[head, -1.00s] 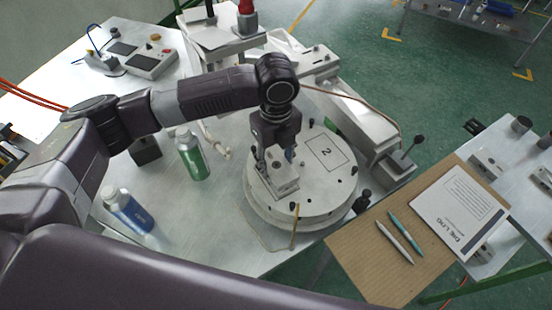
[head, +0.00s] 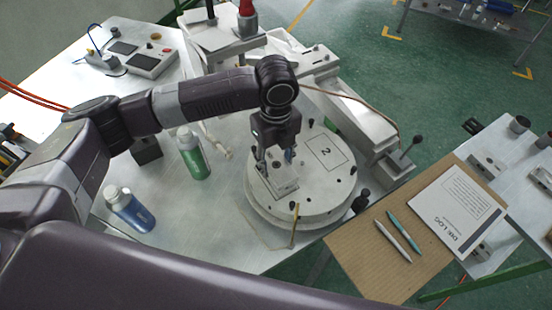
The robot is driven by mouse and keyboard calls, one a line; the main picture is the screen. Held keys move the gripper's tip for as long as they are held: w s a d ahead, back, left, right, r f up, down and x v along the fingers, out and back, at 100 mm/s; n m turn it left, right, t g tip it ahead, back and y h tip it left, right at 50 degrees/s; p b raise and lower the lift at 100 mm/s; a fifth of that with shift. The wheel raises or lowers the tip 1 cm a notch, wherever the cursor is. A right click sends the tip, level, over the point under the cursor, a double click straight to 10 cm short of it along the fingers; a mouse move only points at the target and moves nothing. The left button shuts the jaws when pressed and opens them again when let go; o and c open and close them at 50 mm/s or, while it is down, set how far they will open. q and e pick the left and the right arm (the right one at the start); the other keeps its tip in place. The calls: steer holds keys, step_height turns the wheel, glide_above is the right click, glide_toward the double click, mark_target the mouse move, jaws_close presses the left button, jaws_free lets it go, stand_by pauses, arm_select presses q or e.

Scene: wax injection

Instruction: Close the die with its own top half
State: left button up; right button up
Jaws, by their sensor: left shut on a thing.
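My left gripper (head: 274,160) points down over the round turntable plate (head: 262,202) marked "2". It is shut on a grey metal block (head: 285,182), which looks like the die's top half. The block is at the left part of the plate, low over it or on it. Whether a lower die half lies under it I cannot tell, as the block and the fingers hide that spot. My right gripper is not in view.
A green bottle (head: 193,155) and a blue bottle (head: 130,210) stand left of the plate. A brown board (head: 365,262) with two pens and a log sheet (head: 457,210) lies at the right. More metal blocks (head: 487,163) sit on the right table. A control box (head: 151,62) is at the back left.

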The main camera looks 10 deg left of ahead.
mark_target(276, 165)
arm_select(q)
steer(key=shift+f+b, duration=0.35)
steer(key=shift+f, duration=0.65)
steer(key=o, duration=1.5)
step_height(276, 165, up, 12)
